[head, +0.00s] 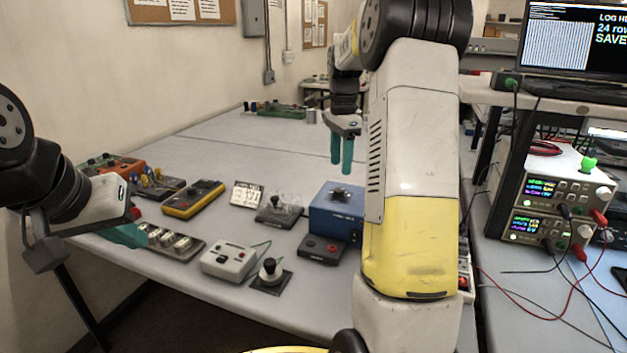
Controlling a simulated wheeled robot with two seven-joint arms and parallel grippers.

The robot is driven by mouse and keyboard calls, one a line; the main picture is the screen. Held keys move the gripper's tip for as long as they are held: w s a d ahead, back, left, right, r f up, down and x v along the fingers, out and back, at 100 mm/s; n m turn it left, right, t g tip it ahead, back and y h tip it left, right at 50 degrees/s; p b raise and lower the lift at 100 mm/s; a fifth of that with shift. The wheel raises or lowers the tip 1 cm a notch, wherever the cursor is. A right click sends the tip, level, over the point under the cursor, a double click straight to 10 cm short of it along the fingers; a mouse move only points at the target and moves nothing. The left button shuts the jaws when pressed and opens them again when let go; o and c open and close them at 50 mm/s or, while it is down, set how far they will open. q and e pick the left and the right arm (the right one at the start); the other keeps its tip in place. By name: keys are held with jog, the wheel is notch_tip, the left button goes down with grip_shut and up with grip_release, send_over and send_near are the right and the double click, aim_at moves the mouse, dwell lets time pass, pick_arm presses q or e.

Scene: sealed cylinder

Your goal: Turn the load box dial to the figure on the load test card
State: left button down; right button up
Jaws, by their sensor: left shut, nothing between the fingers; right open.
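A blue box (330,220) with a black dial (340,194) on top stands near the middle of the table; it looks like the load box. The dial's setting is too small to read, and my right arm hides the box's right side. A small white card (247,194) with dark print stands to its left; its figure cannot be read. My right gripper (342,162) points down, open and empty, and appears above and behind the dial, apart from it. My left gripper (138,237) is shut and empty at the table's left edge, beside a tray of round parts.
Around the box are a black two-button unit (321,249), a joystick (270,273), a grey-white control box (229,260), a lever unit (279,209) and a yellow device (193,198). Instruments with loose cables (555,195) stand at right. The table behind is largely clear.

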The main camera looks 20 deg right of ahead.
aim_at(339, 189)
notch_tip(339, 189, down, 8)
jog(key=shift+r, duration=0.1)
dwell(0.4)
jog(key=shift+c, duration=0.2)
grip_shut()
